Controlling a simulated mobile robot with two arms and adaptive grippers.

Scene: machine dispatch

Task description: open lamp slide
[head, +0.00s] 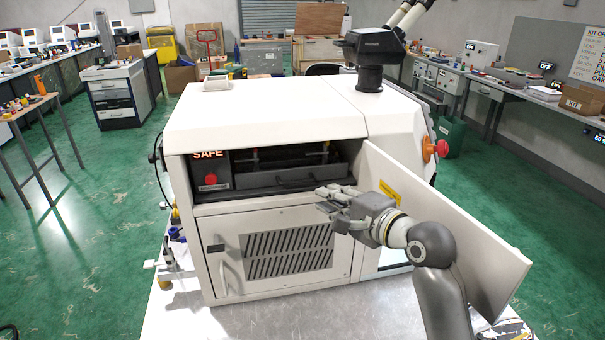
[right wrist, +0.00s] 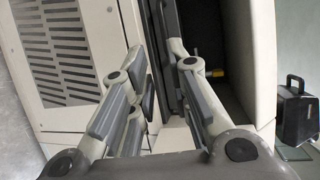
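The lamp slide is a dark grey drawer (head: 285,178) with a bar handle on its front, inside the open bay of the white machine (head: 265,120). It looks pushed in. My right gripper (head: 322,198) is in front of the bay's right part, close to the handle's right end. In the right wrist view its two fingers (right wrist: 160,75) stand apart with a gap between them, and I see nothing held. The dark slide front shows just beyond the fingertips there; I cannot tell whether they touch it. My left gripper is not in view.
The machine's white door (head: 450,225) stands open to the right, beside my right arm. A vented panel (head: 288,250) is below the bay. A red button (head: 211,179) and a lit SAFE sign (head: 207,155) are at the bay's left. The bench top (head: 300,322) in front is mostly clear.

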